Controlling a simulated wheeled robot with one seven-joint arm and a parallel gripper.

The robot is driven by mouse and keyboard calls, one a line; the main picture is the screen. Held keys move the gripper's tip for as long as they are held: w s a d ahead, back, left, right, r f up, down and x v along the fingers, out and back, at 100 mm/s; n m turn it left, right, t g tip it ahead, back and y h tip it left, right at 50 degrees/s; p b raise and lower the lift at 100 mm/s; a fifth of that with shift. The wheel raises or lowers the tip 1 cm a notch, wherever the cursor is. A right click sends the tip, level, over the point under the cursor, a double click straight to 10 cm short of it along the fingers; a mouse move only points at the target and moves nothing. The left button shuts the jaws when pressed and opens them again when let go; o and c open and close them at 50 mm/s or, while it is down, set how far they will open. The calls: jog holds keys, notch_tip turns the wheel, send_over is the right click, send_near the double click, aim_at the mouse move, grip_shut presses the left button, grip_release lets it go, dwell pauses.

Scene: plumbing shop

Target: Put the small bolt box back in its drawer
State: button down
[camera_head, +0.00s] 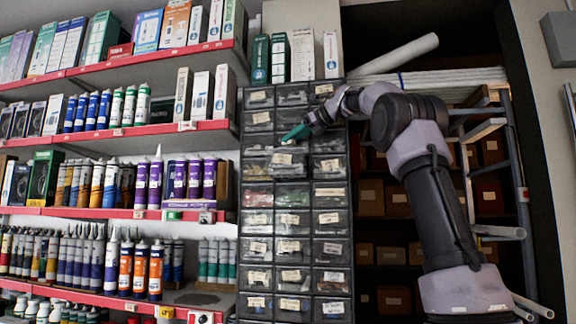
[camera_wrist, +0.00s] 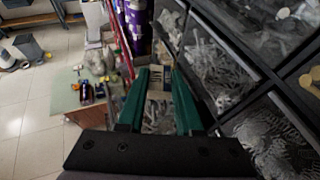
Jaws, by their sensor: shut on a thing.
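The drawer cabinet (camera_head: 291,220) stands in the middle of the head view, with columns of dark, clear-fronted, labelled drawers. My gripper (camera_head: 294,136), with green fingers, is at its upper middle column. In the wrist view my gripper (camera_wrist: 159,73) is shut on the small bolt box (camera_wrist: 158,95), whose pale surface shows between the fingers. The fingers and the gripper body hide much of it. A drawer (camera_head: 288,160) just below the gripper seems to stand out from its row; I cannot tell how far. Drawer fronts with loose metal parts fill the right of the wrist view.
Red-edged shelves (camera_head: 120,212) with tubes and boxes stand left of the cabinet. A dark rack with brown boxes (camera_head: 397,199) and pipes is on the right, behind my arm. Boxes (camera_head: 302,55) stand on the cabinet top. Open floor (camera_wrist: 35,110) shows in the wrist view.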

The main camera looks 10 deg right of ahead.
notch_tip(320, 180, down, 8)
jog(key=shift+r, duration=0.1)
dwell(0.4)
jog(key=c, duration=0.8)
grip_release()
jog(key=shift+c, duration=0.2)
